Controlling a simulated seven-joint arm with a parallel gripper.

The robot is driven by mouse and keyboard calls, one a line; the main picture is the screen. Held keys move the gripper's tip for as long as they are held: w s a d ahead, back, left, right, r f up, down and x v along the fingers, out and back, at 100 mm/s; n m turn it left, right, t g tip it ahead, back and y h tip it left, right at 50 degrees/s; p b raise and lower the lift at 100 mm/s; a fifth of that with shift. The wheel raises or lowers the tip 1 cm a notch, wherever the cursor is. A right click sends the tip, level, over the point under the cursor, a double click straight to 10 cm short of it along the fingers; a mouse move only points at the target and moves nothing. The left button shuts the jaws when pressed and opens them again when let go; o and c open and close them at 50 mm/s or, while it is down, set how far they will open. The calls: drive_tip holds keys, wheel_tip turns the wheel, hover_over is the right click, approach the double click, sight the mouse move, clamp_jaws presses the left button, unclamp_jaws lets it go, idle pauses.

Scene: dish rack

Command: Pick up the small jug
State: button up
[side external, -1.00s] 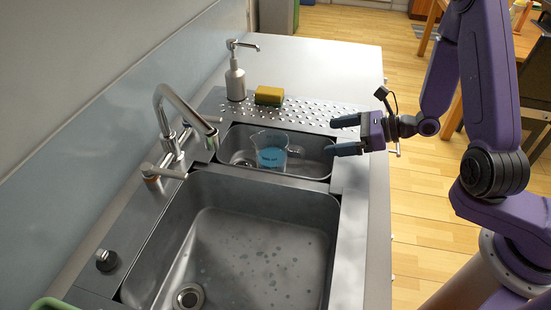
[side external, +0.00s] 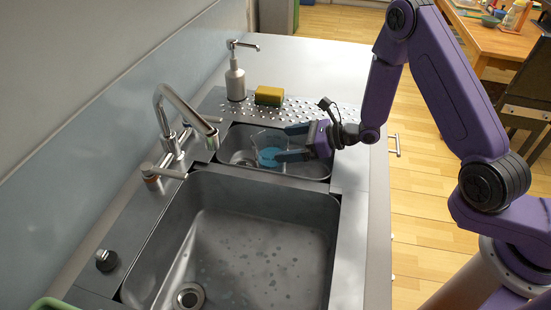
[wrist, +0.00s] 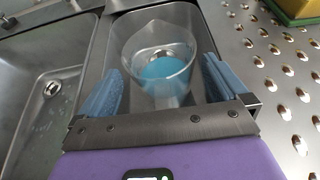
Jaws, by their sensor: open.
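The small jug (side external: 266,148) is clear, with blue at its bottom, and stands in the small sink basin (side external: 235,150). In the wrist view the jug (wrist: 165,60) is upright, with its spout away from me and its handle side toward my gripper. My gripper (side external: 284,142) is open and level at the jug's right side. In the wrist view the blue fingers of my gripper (wrist: 158,85) lie one on each side of the jug's near part. Whether they touch it I cannot tell. The jug's handle is mostly hidden by my gripper in the side view.
The large sink basin (side external: 250,240) in front is empty. The tap (side external: 172,115) stands to the left.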

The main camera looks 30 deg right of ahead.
drive_tip(key=shift+x, duration=1)
